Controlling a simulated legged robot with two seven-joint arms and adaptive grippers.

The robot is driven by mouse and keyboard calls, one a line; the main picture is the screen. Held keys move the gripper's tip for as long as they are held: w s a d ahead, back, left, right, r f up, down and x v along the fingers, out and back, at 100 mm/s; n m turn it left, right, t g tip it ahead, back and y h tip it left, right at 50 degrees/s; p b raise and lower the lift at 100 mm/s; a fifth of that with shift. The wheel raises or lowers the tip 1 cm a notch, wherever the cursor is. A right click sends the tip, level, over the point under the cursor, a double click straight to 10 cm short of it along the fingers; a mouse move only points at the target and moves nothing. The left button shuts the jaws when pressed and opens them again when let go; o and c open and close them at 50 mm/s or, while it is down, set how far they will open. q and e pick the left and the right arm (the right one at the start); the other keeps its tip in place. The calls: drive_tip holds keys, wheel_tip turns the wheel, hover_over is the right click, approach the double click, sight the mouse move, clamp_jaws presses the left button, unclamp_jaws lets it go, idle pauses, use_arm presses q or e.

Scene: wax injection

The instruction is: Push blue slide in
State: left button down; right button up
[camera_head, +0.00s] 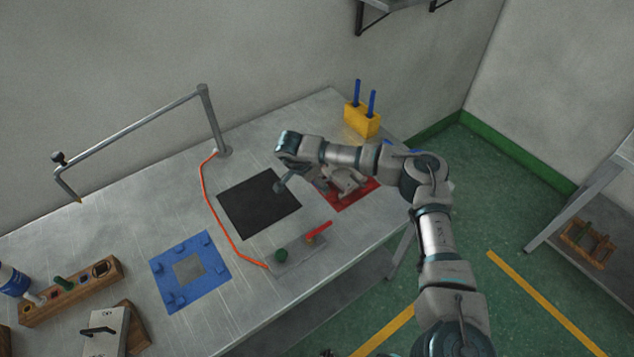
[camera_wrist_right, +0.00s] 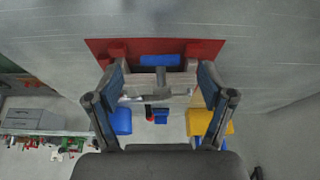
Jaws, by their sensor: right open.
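The blue slide (camera_wrist_right: 160,60) is a short blue bar on a grey metal fixture (camera_wrist_right: 150,82). The fixture sits on a red base (camera_wrist_right: 97,46), which also shows partly in the head view (camera_head: 368,190). My right gripper (camera_wrist_right: 162,88) is open, its two fingers on either side of the fixture. I cannot tell whether the fingers touch it. In the head view my right gripper (camera_head: 346,182) is low over the red base and hides much of the fixture; the blue slide cannot be made out there. My left gripper is not in view.
A black mat (camera_head: 259,203) and a blue plate (camera_head: 215,263) lie left of the red base. A grey plate (camera_head: 298,258) with a red handle (camera_head: 319,232) is at the front edge. A yellow block (camera_head: 361,119) with blue rods stands behind my right arm.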

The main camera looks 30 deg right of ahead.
drive_tip(key=shift+a+f, duration=0.1)
drive_tip(key=shift+f, duration=0.25)
drive_tip(key=shift+a, duration=0.3)
drive_tip(key=shift+d+f, duration=0.1)
drive_tip(key=shift+d, duration=0.35)
clamp_jaws()
drive_tip(key=shift+s+a, duration=0.15)
drive_tip(key=shift+a, duration=0.1)
drive_tip(key=shift+w+d, duration=0.2)
drive_tip(key=shift+d, duration=0.65)
drive_tip(key=shift+c, duration=0.3)
unclamp_jaws()
drive_tip(key=shift+w+d+f, duration=0.1)
drive_tip(key=shift+o, duration=0.3)
drive_tip(key=shift+d, duration=0.2)
